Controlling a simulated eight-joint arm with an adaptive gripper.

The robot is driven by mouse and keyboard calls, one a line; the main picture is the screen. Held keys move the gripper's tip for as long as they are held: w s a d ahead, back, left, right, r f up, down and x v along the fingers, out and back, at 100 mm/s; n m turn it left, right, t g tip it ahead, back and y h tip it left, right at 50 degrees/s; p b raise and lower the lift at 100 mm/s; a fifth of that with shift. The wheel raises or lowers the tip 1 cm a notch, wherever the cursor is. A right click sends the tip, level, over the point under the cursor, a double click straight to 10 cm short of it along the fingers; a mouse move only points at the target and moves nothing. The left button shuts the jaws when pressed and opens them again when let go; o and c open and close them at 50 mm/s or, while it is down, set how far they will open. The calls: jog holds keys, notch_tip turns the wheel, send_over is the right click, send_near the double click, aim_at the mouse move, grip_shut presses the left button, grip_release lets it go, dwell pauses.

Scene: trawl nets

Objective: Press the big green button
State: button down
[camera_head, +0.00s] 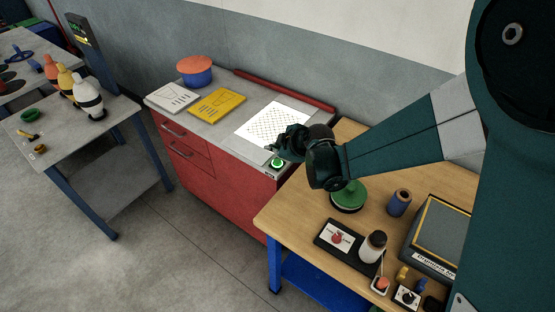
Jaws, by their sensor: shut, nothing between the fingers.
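A large green round piece (349,194) with a raised top and a dark base is on the wooden table, below my forearm, which partly hides it. A smaller bright green button (278,162) sits on a pale box at the front right corner of the red cabinet. I cannot tell for certain which is the big green button. My gripper (272,148) is shut and empty, over the cabinet's right end. In the picture it is just above and left of the smaller green button. The gap between them is unclear.
The red cabinet (217,165) carries a netting sheet (262,122), a yellow booklet (217,105), a white booklet (172,97) and a blue tub with an orange lid (196,71). The wooden table (290,211) holds a bottle (372,246) and small controls. A grey table (62,140) stands left.

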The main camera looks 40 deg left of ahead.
jog(key=shift+r+p, duration=0.5)
jog(key=shift+r, duration=0.8)
jog(key=w+d+r+m+t+h+b, duration=0.1)
jog(key=d+r+m+b, duration=0.25)
jog(key=d, duration=0.85)
jog(key=w+d+r+m+t+h+b, duration=0.15)
jog(key=d+m, duration=0.25)
jog(key=d, duration=0.8)
jog(key=w+d+r+m+t+h+b, duration=0.1)
jog(key=d+r+m+b, duration=0.2)
jog(key=d, duration=0.9)
jog(key=s+d+f+m+h+b, duration=0.1)
jog(key=s+d+m, duration=0.3)
jog(key=d, duration=0.6)
jog(key=s+d+f+m+h+b, duration=0.2)
jog(key=s+d+f+m+b, duration=0.2)
jog(key=s+d, duration=0.4)
jog(key=s+d+f+m+h+b, duration=0.2)
jog(key=s+d+m, duration=0.3)
jog(key=d, duration=0.9)
jog(key=shift+s+f+t+b, duration=0.15)
jog(key=shift+s+t+b, duration=0.3)
jog(key=shift+s+b, duration=0.25)
jog(key=shift+w, duration=0.1)
